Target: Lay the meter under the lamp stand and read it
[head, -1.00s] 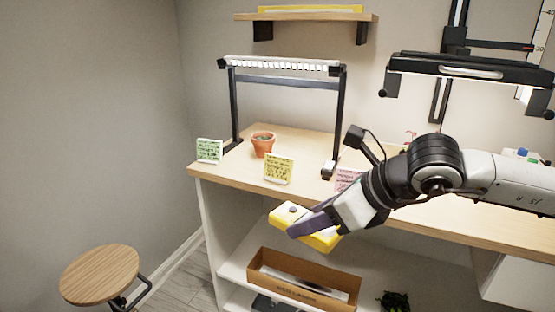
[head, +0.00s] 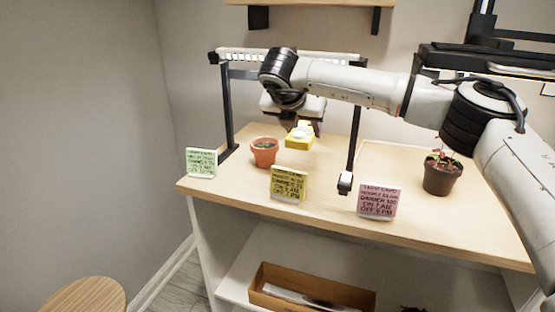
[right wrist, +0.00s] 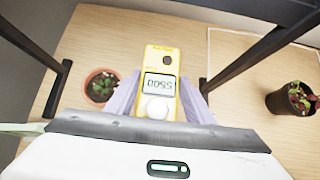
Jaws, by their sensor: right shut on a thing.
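The yellow meter (head: 299,141) is in my right gripper (head: 304,128), under the lamp stand (head: 229,108) and right of a small terracotta pot. In the right wrist view the meter (right wrist: 167,58) lies between the two purple fingers of my right gripper (right wrist: 158,98), which are shut on it. Its display faces the camera and shows dark digits upside down, which I cannot read with certainty. A round pale knob is below the display. I cannot tell whether the meter touches the tabletop or hangs just above it. My left gripper is not in view.
The terracotta pot (head: 264,152) stands close left of the meter. Green (head: 201,162), yellow (head: 288,184) and pink (head: 378,201) note cards stand along the table's front edge. A dark pot with a red-leaved plant (head: 441,174) is on the right. Bare tabletop lies between.

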